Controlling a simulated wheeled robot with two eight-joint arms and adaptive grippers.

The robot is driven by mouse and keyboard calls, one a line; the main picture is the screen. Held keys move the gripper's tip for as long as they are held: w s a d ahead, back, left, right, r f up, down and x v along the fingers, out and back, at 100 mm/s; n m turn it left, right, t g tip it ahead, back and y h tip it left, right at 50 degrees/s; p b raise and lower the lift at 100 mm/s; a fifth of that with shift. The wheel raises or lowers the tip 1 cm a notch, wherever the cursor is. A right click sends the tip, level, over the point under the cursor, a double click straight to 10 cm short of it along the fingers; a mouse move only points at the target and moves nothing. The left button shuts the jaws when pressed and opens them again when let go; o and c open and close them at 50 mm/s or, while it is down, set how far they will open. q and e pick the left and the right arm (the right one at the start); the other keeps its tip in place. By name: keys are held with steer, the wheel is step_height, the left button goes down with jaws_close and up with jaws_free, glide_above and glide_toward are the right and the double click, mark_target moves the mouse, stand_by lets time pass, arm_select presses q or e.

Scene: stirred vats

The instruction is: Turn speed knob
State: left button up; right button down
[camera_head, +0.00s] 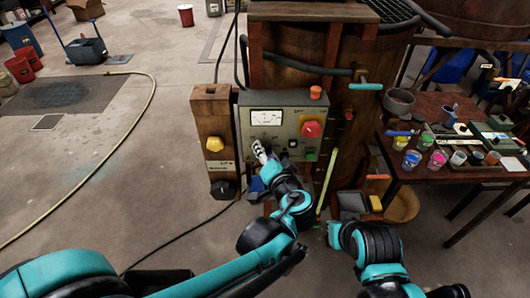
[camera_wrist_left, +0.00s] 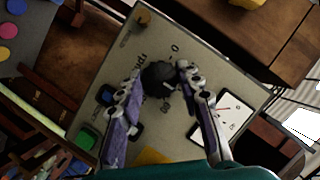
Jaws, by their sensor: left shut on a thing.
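The grey control panel (camera_head: 275,134) is fixed to the front of the wooden vat and fills the middle of the left wrist view (camera_wrist_left: 222,82). My left gripper (camera_head: 260,151) is at the panel's lower left, below the white meter (camera_head: 266,117). In the left wrist view the black speed knob (camera_wrist_left: 160,76) sits between the two fingertips of my left gripper (camera_wrist_left: 165,82), which is shut on it. In the head view the gripper hides the knob. My right arm shows at the lower right, but its gripper does not show.
A red knob (camera_head: 311,129), a green button (camera_head: 310,156) and an orange lamp (camera_head: 315,92) are on the panel. A wooden post with a yellow button (camera_head: 214,143) stands to its left. A table with paint pots (camera_head: 411,160) stands at the right.

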arm_select(q)
steer(key=o, duration=1.2)
steer(key=shift+c, duration=0.2)
steer(key=v, duration=1.2)
steer(key=shift+f, duration=0.1)
